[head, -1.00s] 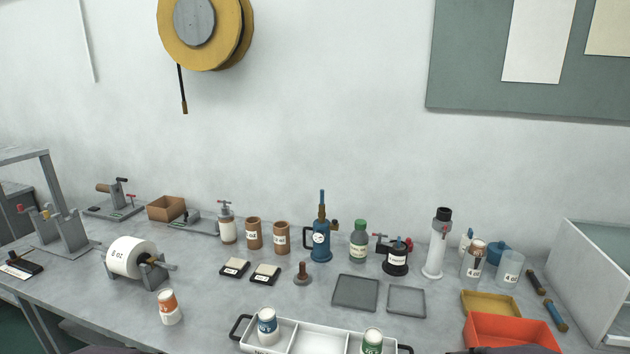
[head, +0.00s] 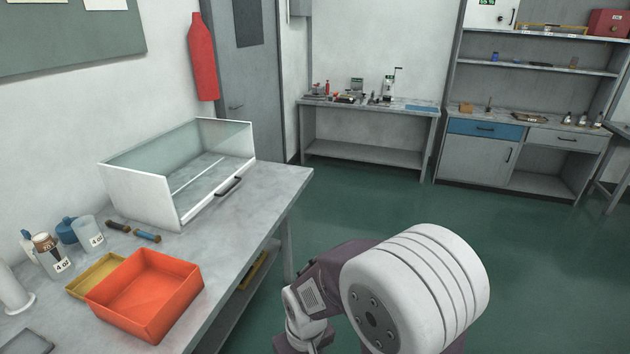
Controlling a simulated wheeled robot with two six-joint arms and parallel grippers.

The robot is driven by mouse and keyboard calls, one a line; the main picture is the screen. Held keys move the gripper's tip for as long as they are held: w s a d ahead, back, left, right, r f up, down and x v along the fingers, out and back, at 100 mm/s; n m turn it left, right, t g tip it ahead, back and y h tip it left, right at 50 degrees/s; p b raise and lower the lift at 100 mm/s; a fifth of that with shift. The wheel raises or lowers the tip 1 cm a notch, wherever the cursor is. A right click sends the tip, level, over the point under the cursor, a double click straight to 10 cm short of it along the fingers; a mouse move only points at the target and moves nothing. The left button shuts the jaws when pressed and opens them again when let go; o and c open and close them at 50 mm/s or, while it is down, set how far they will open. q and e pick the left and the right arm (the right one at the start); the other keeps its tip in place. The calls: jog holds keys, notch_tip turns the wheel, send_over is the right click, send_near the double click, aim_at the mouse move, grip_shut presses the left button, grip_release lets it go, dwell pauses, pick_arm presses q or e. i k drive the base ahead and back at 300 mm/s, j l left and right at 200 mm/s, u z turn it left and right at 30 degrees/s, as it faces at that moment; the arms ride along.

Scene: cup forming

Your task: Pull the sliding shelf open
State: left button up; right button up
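A white open-topped case (head: 140,193) with glass sides stands at the far right end of the near workbench. A black bar handle (head: 228,187) sits at its right-hand side, and the case floor shows a pale rail. I cannot tell for sure whether this handle belongs to the sliding shelf. Below the bench top, a lower shelf (head: 232,310) shows partly, with a yellow item (head: 254,271) on it. My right arm fills the lower middle of the view, to the right of the bench. Neither gripper is in view.
On the bench, an orange bin (head: 150,318), a yellow tray (head: 90,283), bottles and two short rods stand left of and before the case. The green floor right of the bench is clear. A second bench (head: 370,108) and drawer cabinet (head: 478,155) stand behind.

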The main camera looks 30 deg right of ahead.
aim_at(193, 186)
jog(key=z, duration=0.45)
jog(key=i+l+u, duration=0.3)
jog(key=l, duration=0.25)
jog(key=i+l+u, duration=0.35)
jog(key=l, duration=0.2)
jog(key=l+u, duration=0.3)
jog(key=l, duration=0.35)
jog(key=i+l+u, duration=0.15)
jog(key=l+u, duration=0.2)
jog(key=l, duration=0.35)
jog(key=l+u, duration=0.3)
jog(key=l, duration=0.35)
jog(key=i+l+u, duration=0.15)
jog(key=i, duration=0.35)
